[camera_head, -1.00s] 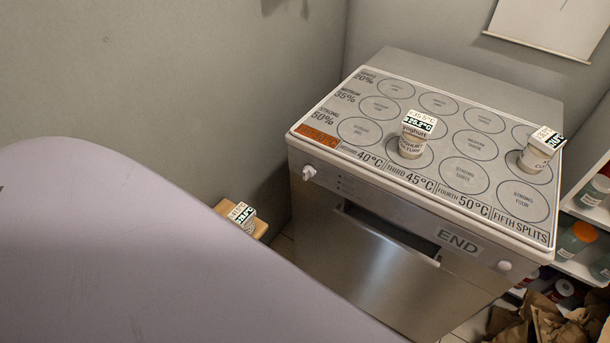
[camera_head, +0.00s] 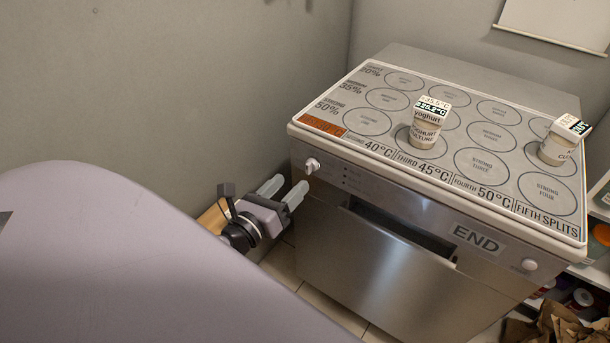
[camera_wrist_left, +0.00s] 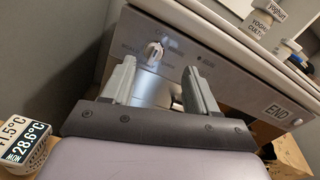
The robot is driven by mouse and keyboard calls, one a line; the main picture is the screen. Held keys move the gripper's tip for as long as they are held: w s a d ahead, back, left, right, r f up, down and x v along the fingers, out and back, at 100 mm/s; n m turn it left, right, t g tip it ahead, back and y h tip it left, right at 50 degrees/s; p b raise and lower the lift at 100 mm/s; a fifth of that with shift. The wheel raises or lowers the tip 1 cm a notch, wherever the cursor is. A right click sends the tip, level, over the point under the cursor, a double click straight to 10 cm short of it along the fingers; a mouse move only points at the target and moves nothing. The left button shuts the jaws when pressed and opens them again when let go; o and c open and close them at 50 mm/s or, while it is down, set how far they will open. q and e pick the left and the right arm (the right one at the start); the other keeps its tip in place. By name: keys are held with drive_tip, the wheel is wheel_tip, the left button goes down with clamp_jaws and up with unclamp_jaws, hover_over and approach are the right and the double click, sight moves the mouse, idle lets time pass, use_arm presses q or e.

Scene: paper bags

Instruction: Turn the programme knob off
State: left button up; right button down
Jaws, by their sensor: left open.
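The programme knob is a small white knob (camera_head: 312,165) at the left end of the steel appliance's front panel. In the left wrist view the knob (camera_wrist_left: 154,51) stands ahead of my fingers, with small panel markings around it. My left gripper (camera_head: 284,189) is open and empty, just left of and below the knob, apart from it. In the left wrist view the gripper (camera_wrist_left: 157,81) shows its two fingers spread, with the knob beyond the gap. A second white knob (camera_head: 529,264) sits at the panel's right end by the END label. My right gripper is not seen.
The appliance top (camera_head: 395,130) carries a printed circle chart and two yoghurt pots, one central (camera_head: 427,126) and one right (camera_head: 560,142). A pot with a temperature display (camera_wrist_left: 27,145) is left of my gripper. Brown paper bags (camera_head: 560,325) lie at lower right.

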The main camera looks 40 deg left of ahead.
sight(307, 166)
use_arm(q)
drive_tip(key=shift+w+a+f+m+p, duration=0.15)
drive_tip(key=shift+w+m, duration=0.7)
drive_tip(key=shift+w, duration=1.05)
drive_tip(key=shift+w+a+f+m+p, duration=0.1)
drive_tip(key=shift+w+a+m+p, duration=0.15)
drive_tip(key=shift+w+m, duration=1.15)
drive_tip(key=shift+w+n, duration=0.5)
drive_tip(key=shift+n, duration=0.05)
drive_tip(key=c, duration=1.1)
